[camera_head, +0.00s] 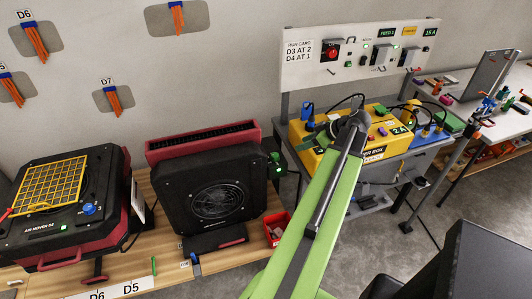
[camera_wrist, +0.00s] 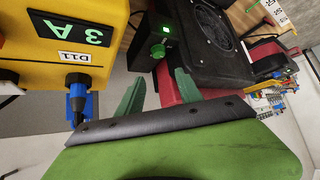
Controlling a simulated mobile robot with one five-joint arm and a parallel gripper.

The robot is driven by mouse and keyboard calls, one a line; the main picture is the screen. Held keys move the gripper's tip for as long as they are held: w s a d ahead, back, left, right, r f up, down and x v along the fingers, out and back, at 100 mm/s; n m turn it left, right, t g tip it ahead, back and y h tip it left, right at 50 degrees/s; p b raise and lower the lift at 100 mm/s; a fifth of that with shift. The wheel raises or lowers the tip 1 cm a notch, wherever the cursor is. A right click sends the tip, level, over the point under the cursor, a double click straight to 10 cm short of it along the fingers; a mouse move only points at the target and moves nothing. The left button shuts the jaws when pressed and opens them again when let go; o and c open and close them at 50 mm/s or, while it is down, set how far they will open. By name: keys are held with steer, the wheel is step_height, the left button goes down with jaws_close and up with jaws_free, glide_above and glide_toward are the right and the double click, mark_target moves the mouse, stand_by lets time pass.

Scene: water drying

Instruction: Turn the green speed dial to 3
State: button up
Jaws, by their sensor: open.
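The green speed dial (camera_head: 278,165) is a small round knob on a dark control box at the right side of a black fan unit (camera_head: 215,190). In the wrist view the dial (camera_wrist: 158,50) faces me below a lit green light; its pointer and numbers are too small to read. My gripper (camera_wrist: 158,93) is open, with two green fingers apart and nothing between them. The dial lies beyond the fingertips, roughly in line with the gap, and is not touched. In the head view my arm reaches to the yellow box; the fingers are hard to make out there.
A yellow power box (camera_wrist: 50,35) with a blue plug (camera_wrist: 78,100) stands close left of my gripper in the wrist view. Another air mover (camera_head: 60,215) with a blue dial (camera_head: 89,209) stands at the left. A red bin (camera_head: 276,228) sits at the bench's right end.

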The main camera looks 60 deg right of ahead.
mark_target(275, 155)
steer(key=b+x, duration=0.4)
steer(key=x, duration=0.1)
steer(key=b+x, duration=0.4)
steer(key=x, duration=0.1)
steer(key=b+x, duration=0.3)
steer(key=x, duration=0.3)
steer(key=shift+s+d+f+b, duration=0.2)
steer(key=shift+b, duration=0.2)
steer(key=shift+w+f, duration=0.3)
steer(key=shift+w, duration=0.2)
